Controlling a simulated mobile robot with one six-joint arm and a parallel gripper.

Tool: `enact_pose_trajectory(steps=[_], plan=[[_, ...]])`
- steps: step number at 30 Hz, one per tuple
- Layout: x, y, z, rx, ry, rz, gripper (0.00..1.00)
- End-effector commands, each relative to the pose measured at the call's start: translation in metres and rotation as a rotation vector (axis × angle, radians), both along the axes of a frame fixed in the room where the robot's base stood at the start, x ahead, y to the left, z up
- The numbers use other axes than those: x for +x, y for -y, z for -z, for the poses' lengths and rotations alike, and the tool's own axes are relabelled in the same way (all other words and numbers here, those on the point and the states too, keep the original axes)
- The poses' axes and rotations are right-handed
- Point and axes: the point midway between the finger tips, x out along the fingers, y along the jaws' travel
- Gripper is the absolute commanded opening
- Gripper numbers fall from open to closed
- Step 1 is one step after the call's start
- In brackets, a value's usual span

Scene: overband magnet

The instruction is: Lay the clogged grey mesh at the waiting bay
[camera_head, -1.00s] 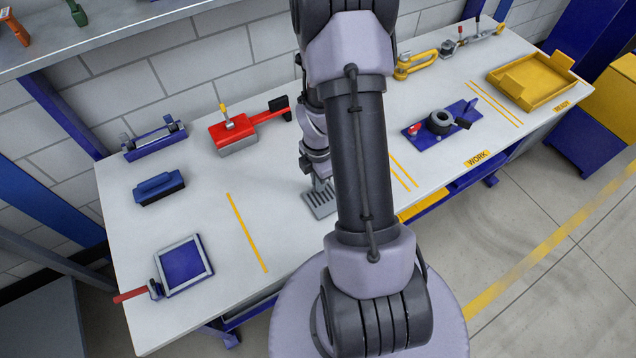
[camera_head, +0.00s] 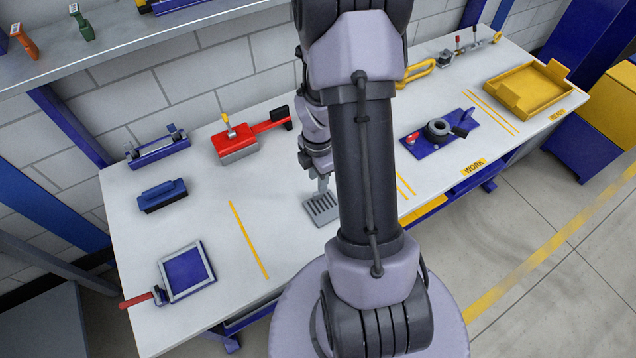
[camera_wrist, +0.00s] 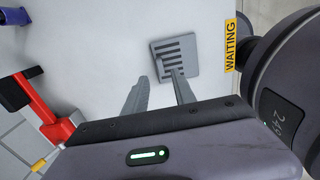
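The grey mesh (camera_head: 321,208), a flat slotted plate, lies on the bench left of my arm in the head view, its right side close to the arm link. In the wrist view the mesh (camera_wrist: 180,56) lies flat beside the yellow WAITING label (camera_wrist: 234,42). The right fingertip overlaps the mesh's near edge in the picture; the left one is over bare bench. In the head view my gripper (camera_head: 323,184) is just behind and above the mesh, partly hidden by the arm.
A red clamp-like tool (camera_head: 236,146) and blue blocks (camera_head: 162,195) stand to the left. A framed blue panel (camera_head: 187,272) lies at the front left. A blue fixture (camera_head: 438,136) and a yellow tray (camera_head: 530,90) are on the right. Bench around the yellow lines is bare.

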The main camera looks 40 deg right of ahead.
Motion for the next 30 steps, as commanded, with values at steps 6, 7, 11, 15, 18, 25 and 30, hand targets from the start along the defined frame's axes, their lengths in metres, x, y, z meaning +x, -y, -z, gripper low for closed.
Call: enact_pose_trajectory(steps=[6, 7, 11, 15, 18, 25, 30], plan=[[0.000, 0.000, -0.054, -0.001, 0.001, -0.001, 0.32], [0.000, 0.000, -0.057, -0.001, 0.001, -0.001, 0.32], [0.000, 0.000, -0.063, 0.000, -0.001, 0.000, 0.32], [0.004, -0.007, -0.076, -0.007, 0.017, 0.048, 0.32], [0.017, -0.039, -0.131, -0.015, 0.097, 0.278, 0.32], [-0.020, -0.179, -0.275, 0.252, 0.309, 1.151, 0.32], [-0.071, -0.236, -0.311, 0.506, 0.266, 1.562, 0.32]])
